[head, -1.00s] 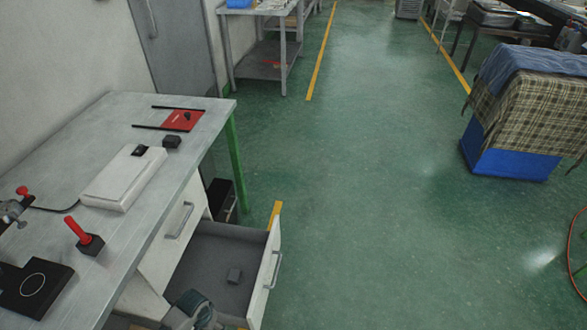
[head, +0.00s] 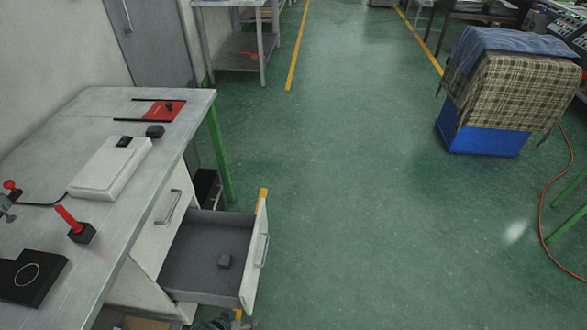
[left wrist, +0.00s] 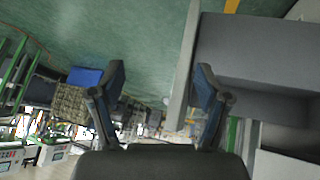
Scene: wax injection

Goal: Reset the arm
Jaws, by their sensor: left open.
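My left gripper (left wrist: 160,100) is open and empty in the left wrist view, its two blue-grey fingers spread apart. In the head view only a small dark part of my left arm shows at the bottom edge, below the open drawer (head: 250,270). The drawer also shows at the right of the left wrist view (left wrist: 265,48), beside the right finger. My right gripper is in neither view.
A grey workbench (head: 85,110) at the left carries a white box (head: 108,167), a red-handled stamp (head: 75,228), a black plate (head: 30,275) and a red plate (head: 163,111). A cloth-covered blue bin (head: 480,138) stands at the right. The green floor between is clear.

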